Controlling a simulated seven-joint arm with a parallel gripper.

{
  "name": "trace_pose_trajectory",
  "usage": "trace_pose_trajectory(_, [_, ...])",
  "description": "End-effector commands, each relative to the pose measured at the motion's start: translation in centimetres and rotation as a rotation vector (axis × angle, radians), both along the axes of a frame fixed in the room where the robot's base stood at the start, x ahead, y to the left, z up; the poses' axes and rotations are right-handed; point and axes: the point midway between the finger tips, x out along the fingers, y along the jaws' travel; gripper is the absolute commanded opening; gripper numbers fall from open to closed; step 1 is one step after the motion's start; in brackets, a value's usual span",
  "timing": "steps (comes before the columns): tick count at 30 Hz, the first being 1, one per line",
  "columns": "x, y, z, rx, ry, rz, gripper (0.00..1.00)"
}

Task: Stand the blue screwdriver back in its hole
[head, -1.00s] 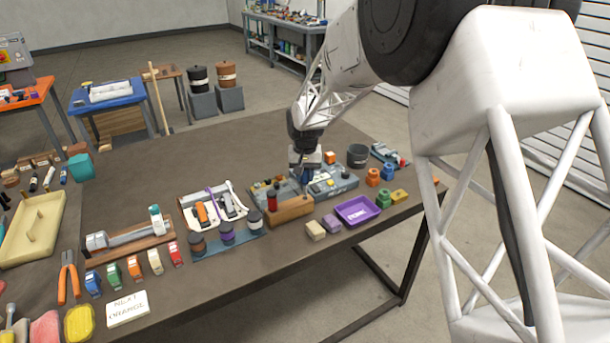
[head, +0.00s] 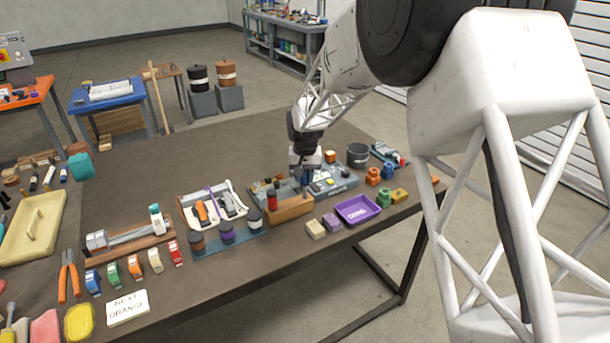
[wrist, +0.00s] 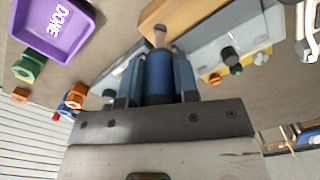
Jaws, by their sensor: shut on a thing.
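My gripper (head: 304,176) is shut on the blue screwdriver (wrist: 158,80), whose blue handle sits between the two fingers in the wrist view. Its short visible shaft (wrist: 160,38) points away from the gripper at the wooden block. The wooden block (head: 291,209) stands near the table's front edge, and its edge also shows in the wrist view (wrist: 178,12). A red-handled tool (head: 272,200) stands upright at the block's left end. I cannot tell whether the shaft's tip is in a hole; the hole is hidden.
A grey case (head: 338,180) lies behind and right of the block. A rack with several dark-capped jars (head: 227,233) stands to the left. The table's back middle is clear.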

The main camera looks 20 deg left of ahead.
Motion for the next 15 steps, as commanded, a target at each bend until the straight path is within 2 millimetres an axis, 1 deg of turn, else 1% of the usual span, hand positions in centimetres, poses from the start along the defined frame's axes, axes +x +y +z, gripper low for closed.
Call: trace_pose_trajectory(15, [0.0,0.0,-0.93,0.0,0.0,0.0,0.04])
